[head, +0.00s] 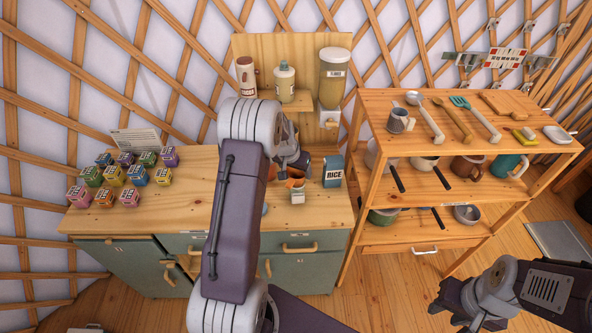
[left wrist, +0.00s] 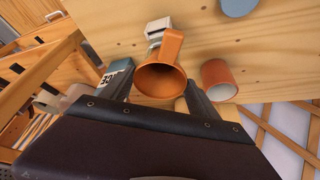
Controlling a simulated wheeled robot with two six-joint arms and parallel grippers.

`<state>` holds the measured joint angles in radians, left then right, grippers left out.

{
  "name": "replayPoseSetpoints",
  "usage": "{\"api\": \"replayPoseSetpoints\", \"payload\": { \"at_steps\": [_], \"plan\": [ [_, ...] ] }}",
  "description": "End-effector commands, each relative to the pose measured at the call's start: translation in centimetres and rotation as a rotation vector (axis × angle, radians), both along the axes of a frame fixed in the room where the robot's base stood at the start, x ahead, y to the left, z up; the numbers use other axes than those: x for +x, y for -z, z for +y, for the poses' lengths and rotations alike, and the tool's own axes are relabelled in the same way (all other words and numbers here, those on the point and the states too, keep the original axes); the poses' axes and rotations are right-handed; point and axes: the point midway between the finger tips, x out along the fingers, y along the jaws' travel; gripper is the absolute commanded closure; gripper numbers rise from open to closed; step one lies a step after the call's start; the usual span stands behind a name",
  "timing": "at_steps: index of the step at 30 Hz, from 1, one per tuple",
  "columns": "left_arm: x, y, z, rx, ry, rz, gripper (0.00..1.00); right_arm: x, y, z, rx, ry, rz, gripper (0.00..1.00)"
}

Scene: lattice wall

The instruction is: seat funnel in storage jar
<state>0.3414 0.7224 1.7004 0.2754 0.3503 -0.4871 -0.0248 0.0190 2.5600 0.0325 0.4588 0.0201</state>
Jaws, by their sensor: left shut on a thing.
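An orange funnel (head: 296,183) is above the counter, and its wide mouth faces the camera in the left wrist view (left wrist: 160,78). My left gripper (head: 291,166) is shut on the funnel; its two fingers flank the rim in the left wrist view. A small pale jar (head: 298,197) stands on the counter just below the funnel; it also shows in the left wrist view (left wrist: 157,28), beyond the funnel. I cannot tell whether the spout is inside the jar. My right gripper (head: 458,304) is at the lower right, away from the counter, its jaw opening unclear.
A blue RICE box (head: 333,172) stands right of the jar. An orange cylinder (left wrist: 220,78) stands near the funnel. Several small labelled boxes (head: 118,176) sit at the counter's left. A wooden shelf unit (head: 371,190) holds pans and utensils. The counter's front left is bare.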

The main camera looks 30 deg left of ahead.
Motion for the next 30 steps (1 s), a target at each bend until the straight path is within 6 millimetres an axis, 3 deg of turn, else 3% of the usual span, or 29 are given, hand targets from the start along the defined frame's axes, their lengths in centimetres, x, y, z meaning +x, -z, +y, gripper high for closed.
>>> {"api": "replayPoseSetpoints", "payload": {
  "at_steps": [27,28,30],
  "plan": [
    [0.0,1.5,0.0,0.000,0.000,0.000,0.69,0.0,1.4,0.0,0.000,0.000,0.000,0.64],
    [0.0,1.4,0.0,0.000,0.000,0.000,0.27,0.0,1.4,0.0,0.000,0.000,0.000,0.64],
    [0.0,1.4,0.0,0.000,0.000,0.000,0.08,0.0,1.3,0.0,0.000,0.000,0.000,0.64]
  ]
}}
